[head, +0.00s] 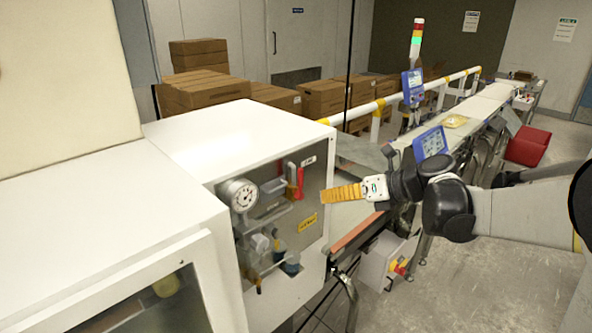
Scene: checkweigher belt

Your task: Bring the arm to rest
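My arm reaches in from the right side of the head view, with its dark joints bent in front of the conveyor line. My gripper (330,195) points left, its yellow-orange ribbed fingers level in front of the white machine's recessed panel (310,222). From this side the fingers overlap, so I cannot tell whether they are open or shut. I see nothing held between them. The gap between the fingertips and the panel is hard to judge.
The white machine (225,140) carries a round gauge (241,195) and a red handle (299,182). Blue screens (431,143) stand along the conveyor, beside a yellow-white guard rail (440,82). Cardboard boxes (205,92) are stacked behind. A red bin (528,147) stands at right; floor nearby is clear.

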